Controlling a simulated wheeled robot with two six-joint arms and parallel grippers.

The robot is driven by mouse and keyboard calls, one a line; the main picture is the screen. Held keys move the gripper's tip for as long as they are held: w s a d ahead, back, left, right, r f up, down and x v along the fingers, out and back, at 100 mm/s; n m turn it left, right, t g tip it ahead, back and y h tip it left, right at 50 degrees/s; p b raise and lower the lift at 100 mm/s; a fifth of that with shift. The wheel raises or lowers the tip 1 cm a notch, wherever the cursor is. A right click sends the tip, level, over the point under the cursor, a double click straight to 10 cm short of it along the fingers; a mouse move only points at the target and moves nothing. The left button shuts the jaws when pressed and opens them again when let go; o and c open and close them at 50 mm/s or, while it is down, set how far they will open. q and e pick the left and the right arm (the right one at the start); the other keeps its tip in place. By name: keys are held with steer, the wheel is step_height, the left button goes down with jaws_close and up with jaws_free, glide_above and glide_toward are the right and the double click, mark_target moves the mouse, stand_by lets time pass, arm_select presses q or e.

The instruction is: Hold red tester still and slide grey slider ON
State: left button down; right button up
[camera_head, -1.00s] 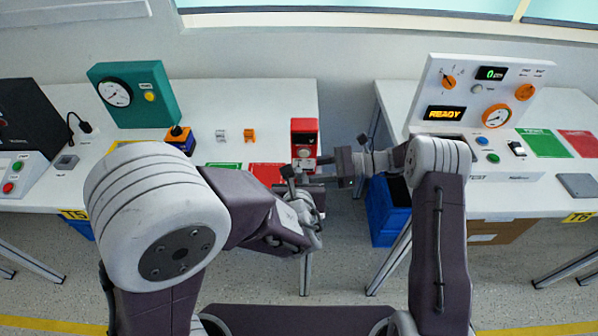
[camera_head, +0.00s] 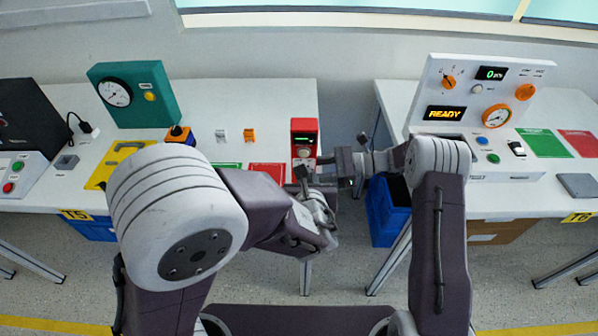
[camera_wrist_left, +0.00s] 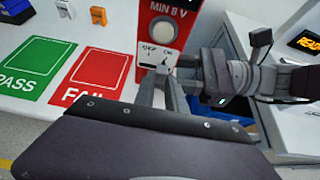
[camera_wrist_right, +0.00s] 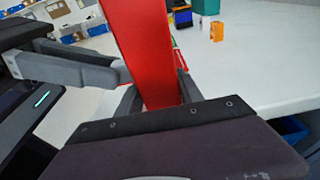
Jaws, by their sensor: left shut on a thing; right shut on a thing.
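The red tester (camera_head: 304,128) stands upright at the right front edge of the left table, with a green-lit display. In the left wrist view, its face (camera_wrist_left: 144,72) shows a round pale knob (camera_wrist_left: 164,32) and small slider markings below. My left gripper (camera_head: 303,174) is shut on the grey slider (camera_wrist_left: 163,69) low on that face, near the right-hand marking; the fingers (camera_wrist_left: 162,84) partly hide it. My right gripper (camera_head: 325,160) is shut on the tester's body; in the right wrist view, its fingers (camera_wrist_right: 158,98) sit on both sides of the red body (camera_wrist_right: 143,45).
A green PASS mat (camera_wrist_left: 37,66) and red FAIL mat (camera_wrist_left: 98,68) lie left of the tester. A grey clip (camera_head: 221,135) and an orange clip (camera_head: 249,135) are behind them. A blue bin (camera_head: 388,215) stands in the gap between the tables.

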arm_select(q)
steer(key=c, duration=1.4)
jaws_free()
steer(key=shift+v, duration=2.5)
arm_select(e)
steer(key=o, duration=1.5)
steer(key=d+r, duration=0.2)
steer(key=d, duration=0.9)
steer(key=shift+d+r, duration=0.2)
steer(key=shift+d, duration=0.2)
